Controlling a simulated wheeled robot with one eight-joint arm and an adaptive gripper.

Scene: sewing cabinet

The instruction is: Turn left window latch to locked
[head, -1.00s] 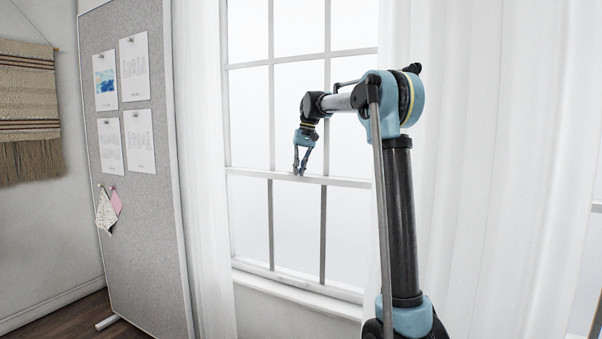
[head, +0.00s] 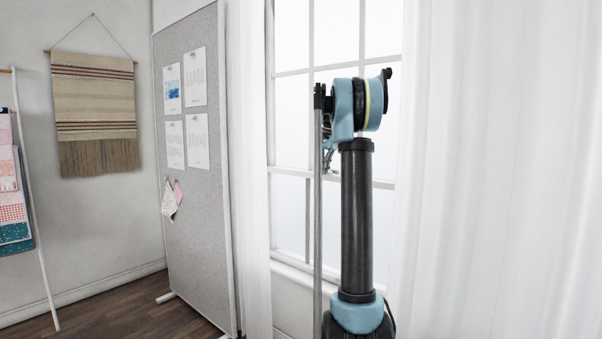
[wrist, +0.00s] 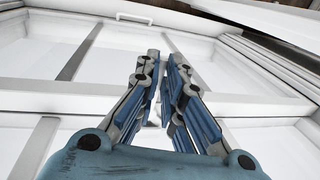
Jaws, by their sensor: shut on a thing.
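The white-framed window (head: 292,173) stands behind my arm in the head view, with a horizontal middle rail between its panes. My gripper (head: 328,158) is at the height of that rail, mostly hidden behind my own arm. In the wrist view my gripper (wrist: 161,62) has its two blue-and-grey fingers drawn close together over the white rail (wrist: 60,94). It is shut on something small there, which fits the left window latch. The fingers hide the latch, so its turn position cannot be told.
White curtains (head: 480,170) hang on both sides of the window. A grey pinboard (head: 205,215) with papers stands to the left, and a woven hanging (head: 95,100) is on the wall. A pale curved handle (wrist: 134,18) shows at the top of the wrist view.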

